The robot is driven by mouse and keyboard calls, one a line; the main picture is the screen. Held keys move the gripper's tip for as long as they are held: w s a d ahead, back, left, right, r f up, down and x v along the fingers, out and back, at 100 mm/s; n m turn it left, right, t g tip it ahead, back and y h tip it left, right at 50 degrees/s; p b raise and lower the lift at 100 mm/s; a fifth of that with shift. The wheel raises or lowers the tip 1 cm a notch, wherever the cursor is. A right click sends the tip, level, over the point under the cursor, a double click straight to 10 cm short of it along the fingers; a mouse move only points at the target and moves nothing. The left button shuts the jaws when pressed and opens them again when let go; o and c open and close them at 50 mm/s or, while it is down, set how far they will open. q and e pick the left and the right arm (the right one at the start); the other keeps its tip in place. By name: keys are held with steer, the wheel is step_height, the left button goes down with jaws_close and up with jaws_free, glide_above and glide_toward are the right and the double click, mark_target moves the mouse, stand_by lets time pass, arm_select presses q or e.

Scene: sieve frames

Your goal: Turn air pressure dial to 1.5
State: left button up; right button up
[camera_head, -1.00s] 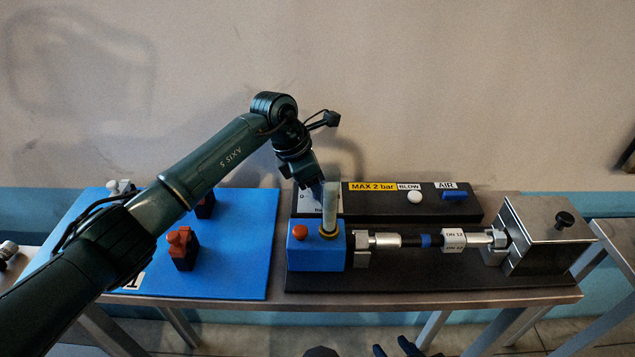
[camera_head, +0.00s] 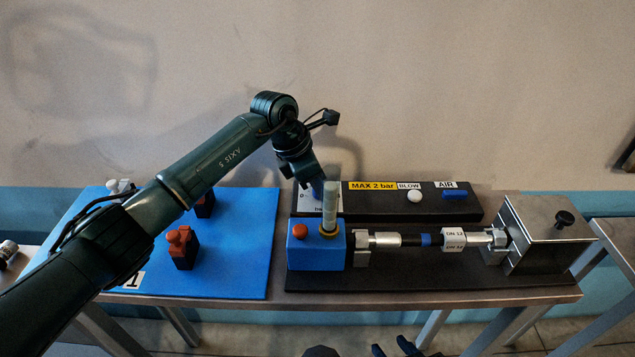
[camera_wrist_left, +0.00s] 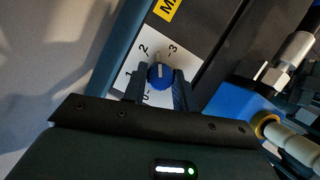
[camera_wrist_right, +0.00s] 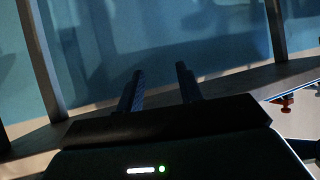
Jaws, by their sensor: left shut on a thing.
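The air pressure dial is a blue round knob (camera_wrist_left: 160,76) with a pale pointer line, on a white scale plate (camera_wrist_left: 184,42) marked 0 to 3. The pointer line lies between the 2 and the 3 in the left wrist view. My left gripper (camera_wrist_left: 160,84) is shut on the knob, one finger on each side. In the head view my left gripper (camera_head: 318,188) reaches down over the plate, hiding the knob. My right gripper (camera_wrist_right: 160,80) is empty, its fingers apart; its dark fingertips (camera_head: 398,347) show at the bottom of the head view.
The dark panel (camera_head: 380,207) carries a white BLOW button (camera_head: 414,196) and a blue AIR switch (camera_head: 455,195). A blue block (camera_head: 318,256) with an upright pale tube (camera_head: 330,207) stands close in front of the left gripper. A metal box (camera_head: 545,240) is at right.

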arm_select(q)
steer(key=n+t, duration=0.1)
steer(key=n, duration=0.2)
steer(key=shift+n+y+b, duration=0.3)
steer(key=n+t+b, duration=0.1)
steer(key=n, duration=0.1)
steer(key=shift+s+d+n+y, duration=0.1)
steer(key=shift+n+y, duration=0.2)
steer(key=shift+y, duration=0.1)
steer(key=shift+n, duration=0.5)
steer(key=n+y+b, duration=0.1)
steer(key=n+b, duration=0.1)
steer(key=shift+n+t, duration=0.4)
steer(key=shift+s+d+n+y+b, duration=0.1)
steer(key=shift+n+y+b, duration=0.25)
steer(key=shift+n, duration=0.25)
arm_select(e)
steer(key=shift+w+a+f+m+t, duration=0.15)
steer(key=shift+f+m, duration=0.05)
steer(key=shift+f, duration=0.25)
steer(key=shift+w+a+f+m+t, duration=0.1)
steer(key=shift+a+f+m+t, duration=0.1)
steer(key=shift+f, duration=0.25)
steer(key=shift+f, duration=0.1)
arm_select(q)
steer(key=o, duration=1)
arm_select(e)
steer(key=shift+s+f, duration=0.15)
